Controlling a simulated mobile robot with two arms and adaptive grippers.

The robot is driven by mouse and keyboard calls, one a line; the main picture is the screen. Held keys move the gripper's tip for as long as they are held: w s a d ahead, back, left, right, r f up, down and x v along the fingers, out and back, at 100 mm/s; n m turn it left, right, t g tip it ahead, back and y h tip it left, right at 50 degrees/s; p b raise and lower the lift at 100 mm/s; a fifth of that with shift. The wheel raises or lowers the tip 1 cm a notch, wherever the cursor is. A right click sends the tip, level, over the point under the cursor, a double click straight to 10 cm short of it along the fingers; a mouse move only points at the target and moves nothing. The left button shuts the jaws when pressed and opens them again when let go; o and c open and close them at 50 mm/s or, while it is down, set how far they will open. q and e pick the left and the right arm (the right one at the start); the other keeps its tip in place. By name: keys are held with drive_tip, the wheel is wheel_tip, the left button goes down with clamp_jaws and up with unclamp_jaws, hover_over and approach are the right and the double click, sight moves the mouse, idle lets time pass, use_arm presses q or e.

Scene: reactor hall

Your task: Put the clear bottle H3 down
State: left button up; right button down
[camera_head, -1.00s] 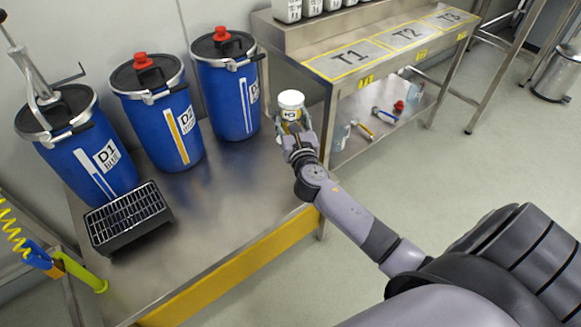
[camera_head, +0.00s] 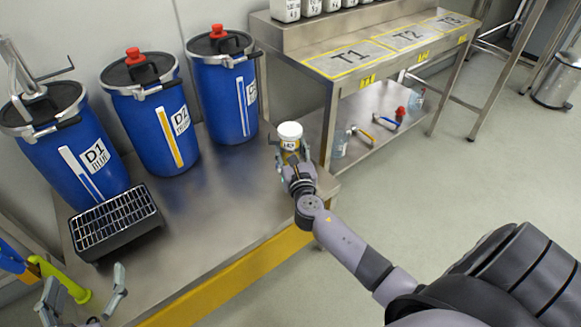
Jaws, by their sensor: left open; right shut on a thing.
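The clear bottle H3 (camera_head: 290,133) has a white lid and a label with yellow on it; the label's text is too small to read surely. My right gripper (camera_head: 288,157) is shut on it from the front right and hides its lower part. The bottle is upright over the right end of the steel bench (camera_head: 225,190). I cannot tell whether its base touches the bench top. My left gripper (camera_head: 86,288) is open and empty at the bottom left, by the bench's front edge.
Blue drums D1 (camera_head: 75,150), D2 (camera_head: 155,125) and a third drum (camera_head: 226,95) stand along the back of the bench. A black grated tray (camera_head: 115,222) sits at its left. The bench middle is clear. A shelf unit (camera_head: 325,65) marked T1, T2, T3 stands right.

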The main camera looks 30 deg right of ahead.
drive_tip(key=shift+f+b, duration=0.45)
drive_tip(key=shift+f, duration=0.6)
wheel_tip(320, 180, down, 4)
drive_tip(key=b, duration=0.2)
drive_tip(key=shift+r+b, duration=0.25)
drive_tip(key=shift+b, duration=0.05)
use_arm(q)
drive_tip(key=s+r+t+h, duration=0.3)
drive_tip(key=s+r+t, duration=0.2)
drive_tip(key=r+t, duration=0.5)
wheel_tip(320, 180, up, 6)
drive_tip(key=shift+d+f+h, duration=0.25)
drive_tip(key=shift+d+h, duration=0.15)
drive_tip(key=shift+d, duration=0.05)
drive_tip(key=shift+s, duration=0.1)
use_arm(e)
drive_tip(key=shift+f, duration=0.15)
drive_tip(key=c, duration=0.8)
unclamp_jaws()
drive_tip(key=shift+c, duration=0.2)
use_arm(q)
drive_tip(key=shift+s+r+t, duration=0.25)
drive_tip(key=shift+t, duration=0.15)
